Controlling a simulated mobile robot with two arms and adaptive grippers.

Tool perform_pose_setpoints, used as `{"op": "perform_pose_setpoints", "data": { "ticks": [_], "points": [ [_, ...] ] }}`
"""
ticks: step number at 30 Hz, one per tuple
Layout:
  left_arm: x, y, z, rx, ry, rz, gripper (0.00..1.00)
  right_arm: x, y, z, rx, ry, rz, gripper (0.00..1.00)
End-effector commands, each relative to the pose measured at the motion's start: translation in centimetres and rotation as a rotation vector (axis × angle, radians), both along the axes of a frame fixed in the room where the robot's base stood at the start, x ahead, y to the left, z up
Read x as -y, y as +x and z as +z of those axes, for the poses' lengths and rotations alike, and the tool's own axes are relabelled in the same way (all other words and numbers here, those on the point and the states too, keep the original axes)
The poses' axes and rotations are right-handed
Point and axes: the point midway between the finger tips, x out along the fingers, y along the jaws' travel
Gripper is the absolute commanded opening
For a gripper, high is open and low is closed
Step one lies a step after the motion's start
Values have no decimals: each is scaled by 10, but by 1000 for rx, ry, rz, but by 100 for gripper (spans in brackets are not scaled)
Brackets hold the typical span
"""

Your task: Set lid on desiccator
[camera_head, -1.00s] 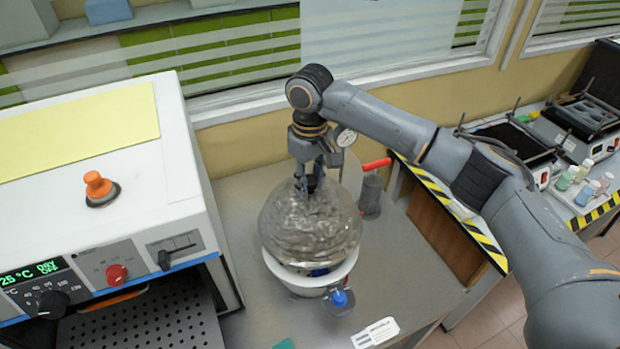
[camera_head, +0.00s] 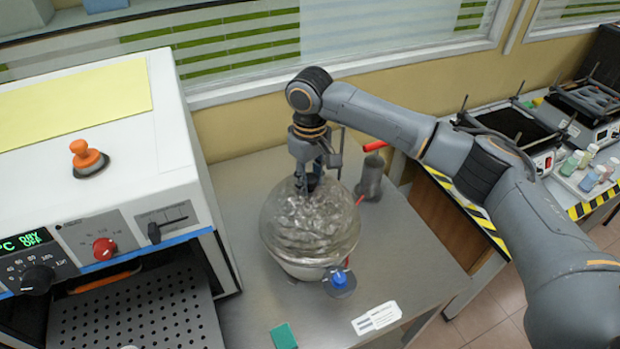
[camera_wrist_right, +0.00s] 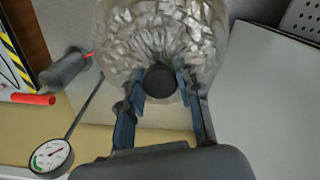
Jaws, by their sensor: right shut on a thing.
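The clear dome lid (camera_head: 308,220) is at the desiccator on the steel table, and it also shows in the right wrist view (camera_wrist_right: 165,35). My right gripper (camera_head: 309,184) is above the dome, shut on its black knob (camera_wrist_right: 160,80). The white desiccator base (camera_head: 303,271) shows below the dome, with a blue stopcock (camera_head: 339,279) at its front. The dome covers most of the base's rim, so I cannot tell whether the lid rests on it or hangs just above. My left gripper is out of view.
A white oven (camera_head: 110,180) with an open perforated shelf (camera_head: 135,315) stands at left. A grey pump-like cylinder (camera_head: 370,180) with a red handle is behind right. A gauge (camera_wrist_right: 50,156) shows in the wrist view. A green block (camera_head: 284,336) and a label (camera_head: 377,318) lie in front.

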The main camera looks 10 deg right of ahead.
Motion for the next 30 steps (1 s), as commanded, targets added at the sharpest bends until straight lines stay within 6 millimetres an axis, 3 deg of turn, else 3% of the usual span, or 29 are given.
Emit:
{"op": "perform_pose_setpoints", "data": {
  "ticks": [27,28,30],
  "points": [
    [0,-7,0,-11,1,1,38,0,1,-9,2,1,0,0],
    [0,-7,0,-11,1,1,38,0,1,-9,3,1,0,35],
    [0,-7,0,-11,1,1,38,0,1,-9,3,1,0,50]
  ]
}}
